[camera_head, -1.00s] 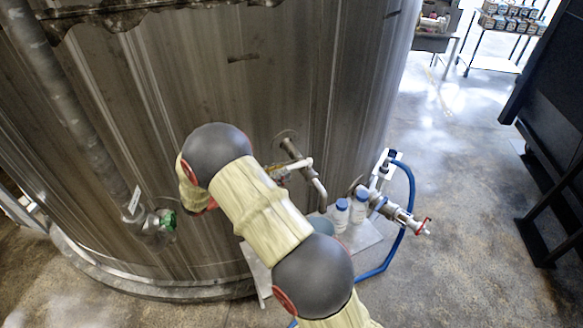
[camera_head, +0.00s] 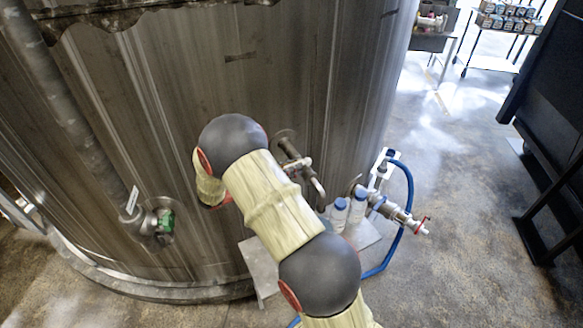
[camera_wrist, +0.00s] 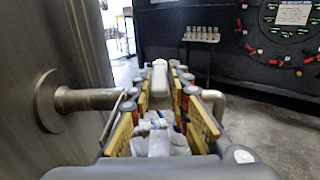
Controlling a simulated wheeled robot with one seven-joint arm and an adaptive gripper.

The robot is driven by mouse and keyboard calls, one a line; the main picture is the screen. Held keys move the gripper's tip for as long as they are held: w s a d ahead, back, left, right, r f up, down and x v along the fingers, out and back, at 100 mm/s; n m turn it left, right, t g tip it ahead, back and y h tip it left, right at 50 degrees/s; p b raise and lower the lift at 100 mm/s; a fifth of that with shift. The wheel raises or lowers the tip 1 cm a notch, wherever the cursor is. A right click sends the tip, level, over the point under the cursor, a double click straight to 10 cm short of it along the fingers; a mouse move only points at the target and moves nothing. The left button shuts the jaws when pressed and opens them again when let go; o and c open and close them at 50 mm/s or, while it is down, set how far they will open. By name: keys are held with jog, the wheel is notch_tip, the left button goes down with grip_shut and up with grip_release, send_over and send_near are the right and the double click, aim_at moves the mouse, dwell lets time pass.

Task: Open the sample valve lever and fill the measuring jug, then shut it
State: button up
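The sample valve (camera_head: 296,163) is on a pipe from the tank wall in the head view, with a bent spout (camera_head: 318,186) at its right. The pipe (camera_wrist: 88,100) also shows at left in the wrist view. A white piece, seemingly the lever handle (camera_wrist: 160,78), lies between the far ends of my gripper's fingers. My gripper (camera_wrist: 161,100) has its yellow-padded fingers apart; contact with the white piece cannot be told. The arm hides the gripper in the head view. The measuring jug is not clearly visible; the arm covers the area below the spout.
The tank (camera_head: 150,130) fills the left. Open floor (camera_head: 460,220) lies right.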

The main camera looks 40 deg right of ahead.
grip_shut()
dwell(0.4)
jog(key=shift+s+n+t+p, duration=0.6)
jog(key=shift+n+t, duration=0.4)
jog(key=shift+t, duration=0.55)
jog(key=shift+s+n+t+p, duration=0.45)
jog(key=shift+n+t+p, duration=0.45)
jog(key=shift+t, duration=0.7)
jog(key=shift+s+n+t+p, duration=0.55)
jog(key=shift+n+t, duration=0.55)
jog(key=shift+t, duration=0.45)
jog(key=shift+o, duration=2.2)
grip_release()
